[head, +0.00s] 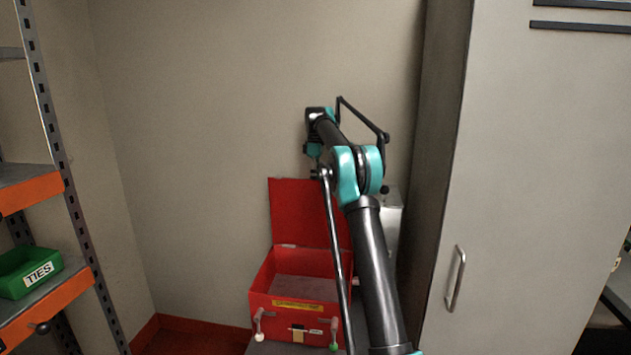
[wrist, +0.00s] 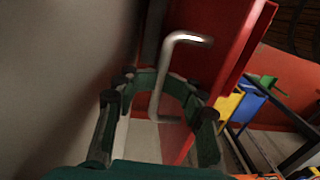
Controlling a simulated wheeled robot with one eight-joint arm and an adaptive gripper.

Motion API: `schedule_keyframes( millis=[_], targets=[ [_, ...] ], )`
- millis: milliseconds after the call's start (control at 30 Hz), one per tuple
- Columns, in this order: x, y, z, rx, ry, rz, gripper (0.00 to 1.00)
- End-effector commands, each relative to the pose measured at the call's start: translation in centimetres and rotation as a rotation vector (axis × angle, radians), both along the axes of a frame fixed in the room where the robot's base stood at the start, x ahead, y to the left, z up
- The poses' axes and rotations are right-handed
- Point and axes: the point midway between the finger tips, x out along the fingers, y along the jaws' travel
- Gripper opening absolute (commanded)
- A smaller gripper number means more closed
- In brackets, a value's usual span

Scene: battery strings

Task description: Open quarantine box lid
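The red quarantine box (head: 292,313) stands low in the head view, with a yellow label and latches on its front. Its red lid (head: 291,205) is raised, standing upright at the back of the box, and the inside shows. My arm partly covers the lid and the box's right side. In the wrist view, my gripper (wrist: 160,92) has its green fingers spread apart. A bent metal handle (wrist: 174,72) on a red panel (wrist: 212,62) shows between and beyond the fingers; I cannot tell whether they touch it. The gripper is not clearly visible in the head view.
A tall grey cabinet (head: 548,190) with a handle stands close on the right. A shelf rack (head: 62,150) with a green TIES bin (head: 27,273) is at the left. A pale wall (head: 215,150) is behind the box. Blue and yellow items (wrist: 243,103) show in the wrist view.

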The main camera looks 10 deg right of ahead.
Motion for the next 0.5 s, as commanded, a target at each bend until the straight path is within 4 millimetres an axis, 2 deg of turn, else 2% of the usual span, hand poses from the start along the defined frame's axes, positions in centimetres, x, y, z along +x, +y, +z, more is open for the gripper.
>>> schedule_keyframes(
  millis=[167, 500],
  targets=[
    [0.1, 0.2, 0.8, 0.002, -0.001, 0.002, 0.31],
    [0.3, -0.2, 5.2, 0.000, 0.000, -0.001, 0.31]
  ],
)
